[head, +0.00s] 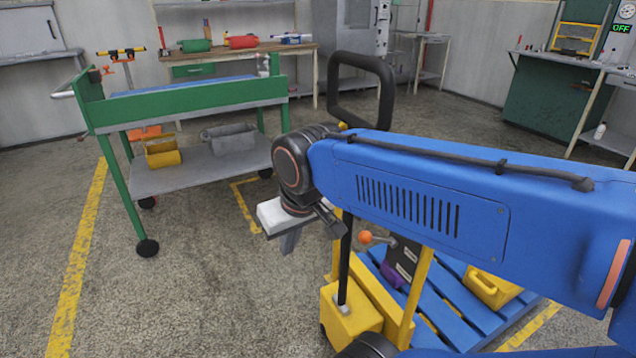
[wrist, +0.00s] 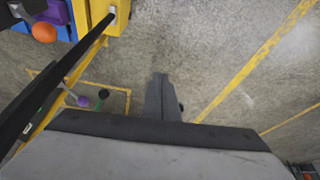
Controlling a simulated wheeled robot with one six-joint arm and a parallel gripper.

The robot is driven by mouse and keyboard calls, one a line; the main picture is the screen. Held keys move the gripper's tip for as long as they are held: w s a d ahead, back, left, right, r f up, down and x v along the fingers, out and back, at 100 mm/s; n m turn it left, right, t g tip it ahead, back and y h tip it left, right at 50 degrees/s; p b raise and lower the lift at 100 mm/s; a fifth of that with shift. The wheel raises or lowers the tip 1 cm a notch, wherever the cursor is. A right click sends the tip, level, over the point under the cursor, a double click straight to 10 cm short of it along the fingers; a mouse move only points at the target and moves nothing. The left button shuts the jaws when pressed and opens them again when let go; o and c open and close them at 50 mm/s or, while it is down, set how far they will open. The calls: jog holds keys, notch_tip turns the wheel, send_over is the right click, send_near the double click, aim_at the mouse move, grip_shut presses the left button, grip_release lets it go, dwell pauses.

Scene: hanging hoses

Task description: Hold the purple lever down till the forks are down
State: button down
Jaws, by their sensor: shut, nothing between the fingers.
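In the wrist view, a small purple knob on a thin stem (wrist: 83,101) shows left of my fingers, beside the black bar. It may be the lever's end; I cannot make out the lever in the head view. My gripper (head: 289,243) points down, left of the yellow truck body (head: 350,312), its fingers shut and empty. The fingers also show in the wrist view (wrist: 162,100), apart from the purple knob. The forks are hidden, so their height cannot be told.
The black loop handle (head: 388,98) rises behind my arm. An orange ball knob (head: 366,237) and a purple block (head: 393,273) are by the blue pallet (head: 455,310). A green cart (head: 105,115) stands left. Floor between cart and truck is clear.

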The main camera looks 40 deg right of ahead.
jog(key=w+d+r+m+g+h, duration=0.1)
jog(key=w+d+r+m+g, duration=0.2)
jog(key=w+d+m, duration=0.5)
jog(key=w+d+r+m+g+h, duration=0.1)
jog(key=w+d+r+m+g, duration=0.3)
jog(key=w+d+m, duration=0.5)
jog(key=w+d+r, duration=0.1)
jog(key=w+d, duration=0.4)
jog(key=d, duration=0.2)
jog(key=shift+d+r+g, duration=0.3)
jog(key=shift+d, duration=0.1)
jog(key=shift+a+f+x, duration=0.1)
jog(key=shift+a+x, duration=0.35)
jog(key=shift+x, duration=1.7)
jog(key=shift+a+f+x, duration=0.1)
jog(key=shift+a+x, duration=0.35)
jog(key=shift+x, duration=1.7)
jog(key=shift+a+f+x, duration=0.1)
jog(key=shift+a+x, duration=0.35)
jog(key=shift+x, duration=1.7)
